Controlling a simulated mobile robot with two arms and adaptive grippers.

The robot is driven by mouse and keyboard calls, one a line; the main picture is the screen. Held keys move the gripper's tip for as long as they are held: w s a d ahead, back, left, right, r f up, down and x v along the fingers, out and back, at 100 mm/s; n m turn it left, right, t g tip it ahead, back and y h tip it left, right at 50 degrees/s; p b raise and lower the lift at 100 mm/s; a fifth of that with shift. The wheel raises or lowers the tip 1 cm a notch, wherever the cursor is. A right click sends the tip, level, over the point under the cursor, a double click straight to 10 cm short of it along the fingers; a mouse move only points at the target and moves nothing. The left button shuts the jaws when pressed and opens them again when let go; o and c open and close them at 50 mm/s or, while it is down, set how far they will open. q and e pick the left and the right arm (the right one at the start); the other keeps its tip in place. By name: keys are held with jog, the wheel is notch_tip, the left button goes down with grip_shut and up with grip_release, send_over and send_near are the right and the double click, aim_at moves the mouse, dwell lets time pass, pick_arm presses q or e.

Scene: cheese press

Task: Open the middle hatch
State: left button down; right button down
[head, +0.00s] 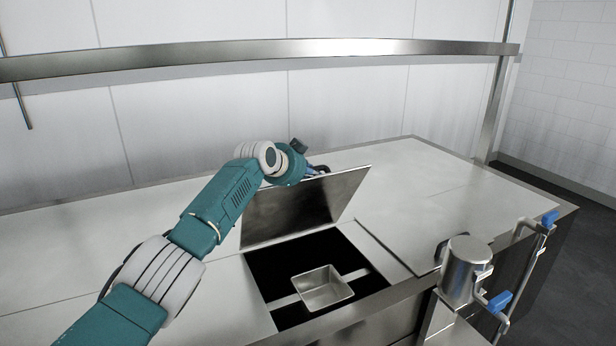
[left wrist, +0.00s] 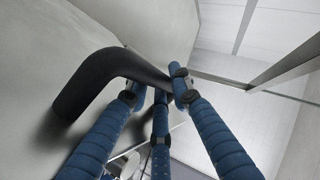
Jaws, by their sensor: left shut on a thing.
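The middle hatch (head: 305,207) is a steel lid in the worktop. It stands tilted up steeply, with its steel face toward me and a dark square opening in front of it. My left gripper (head: 318,169) is at the lid's upper edge, partly hidden behind my own wrist. In the left wrist view, the blue fingers of my left gripper (left wrist: 157,88) are closed around one end of a bent black handle (left wrist: 88,78) on a pale panel. My right gripper is not in view.
A square metal tin (head: 323,289) sits on a crossbar inside the opening. A steel cylinder (head: 465,270) and pipes with blue-handled valves (head: 499,301) stand at the front right. A steel rail (head: 250,52) spans the back. The worktop (head: 410,190) right of the lid is clear.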

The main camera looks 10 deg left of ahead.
pick_arm(q)
jog(key=shift+w+a+r, duration=0.25)
jog(key=shift+r, duration=0.15)
jog(key=shift+w+a+r, duration=0.2)
jog(key=shift+r, duration=0.2)
jog(key=c, duration=1.7)
grip_release()
jog(key=shift+o, duration=0.9)
jog(key=shift+f, duration=0.25)
jog(key=v, duration=1.1)
jog(key=shift+s+a, duration=0.1)
jog(key=shift+s, duration=0.3)
